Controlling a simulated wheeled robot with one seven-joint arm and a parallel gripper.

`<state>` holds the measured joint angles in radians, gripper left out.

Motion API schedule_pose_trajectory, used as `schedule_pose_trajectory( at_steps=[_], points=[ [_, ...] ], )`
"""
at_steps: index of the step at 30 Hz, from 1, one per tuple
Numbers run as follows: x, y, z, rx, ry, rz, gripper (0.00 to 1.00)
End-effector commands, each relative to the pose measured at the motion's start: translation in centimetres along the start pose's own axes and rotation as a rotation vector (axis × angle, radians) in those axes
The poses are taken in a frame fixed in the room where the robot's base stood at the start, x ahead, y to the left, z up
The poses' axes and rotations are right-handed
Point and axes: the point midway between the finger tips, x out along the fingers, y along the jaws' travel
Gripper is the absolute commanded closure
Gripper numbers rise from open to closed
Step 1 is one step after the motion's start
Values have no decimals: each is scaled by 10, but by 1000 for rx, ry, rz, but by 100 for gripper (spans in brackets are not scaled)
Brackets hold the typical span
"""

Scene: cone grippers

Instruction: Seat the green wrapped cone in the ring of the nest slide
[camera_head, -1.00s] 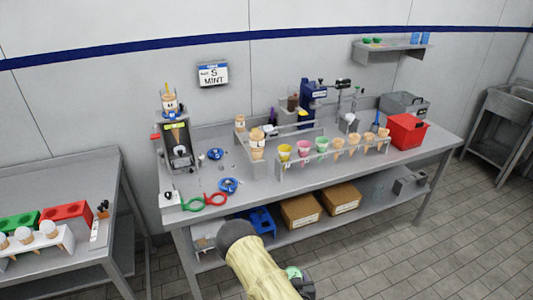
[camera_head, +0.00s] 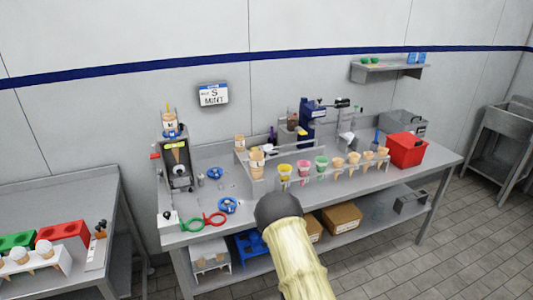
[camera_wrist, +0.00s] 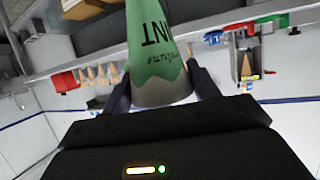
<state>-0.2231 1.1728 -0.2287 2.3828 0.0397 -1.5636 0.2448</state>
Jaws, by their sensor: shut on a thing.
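In the wrist view my gripper (camera_wrist: 161,88) is shut on a green wrapped cone (camera_wrist: 156,38) with dark lettering. One finger lies on each side of its grey-brown end. In the head view my arm hides the gripper and this cone. A green ring (camera_head: 191,225) and a red ring (camera_head: 214,219) lie side by side at the bench's front left, beside a small white block (camera_head: 170,222). I cannot tell surely which ring belongs to the nest slide. The held cone is apart from both rings.
A rack (camera_head: 288,183) of several cones, one green-wrapped (camera_head: 321,163), stands mid-bench. A red bin (camera_head: 406,147) is at the right. A dispenser (camera_head: 176,160) stands behind the rings, and blue round pieces (camera_head: 227,205) lie near them. A side table (camera_head: 60,200) is at the left.

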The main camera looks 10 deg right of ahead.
Motion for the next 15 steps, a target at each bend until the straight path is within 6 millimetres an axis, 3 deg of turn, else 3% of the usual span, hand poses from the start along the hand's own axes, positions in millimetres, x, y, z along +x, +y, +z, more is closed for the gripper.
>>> schedule_pose_trajectory(
  at_steps=[11,15],
  points=[
    [0,0,2,0,0,0,51],
    [1,0,18,0,-4,0,51]
  ],
)
